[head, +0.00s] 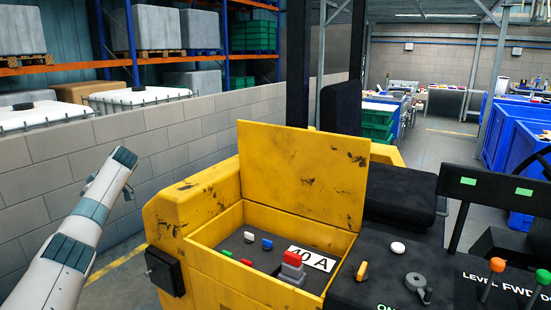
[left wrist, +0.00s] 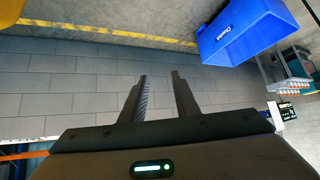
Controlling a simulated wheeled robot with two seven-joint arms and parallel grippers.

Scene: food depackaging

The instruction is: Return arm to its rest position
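My left arm (head: 88,220) rises from the lower left in the head view, apart from the yellow vehicle. Its gripper cannot be made out there. In the left wrist view my left gripper (left wrist: 160,75) has its two dark fingers apart with nothing between them. My right arm and gripper are in neither view.
The yellow vehicle (head: 200,205) has a raised lid (head: 305,170) over an open compartment holding small coloured parts and a red-topped block (head: 292,264). Levers stand at right. A grey block wall (head: 180,125) runs behind my arm. A blue bin (left wrist: 243,32) shows in the wrist view.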

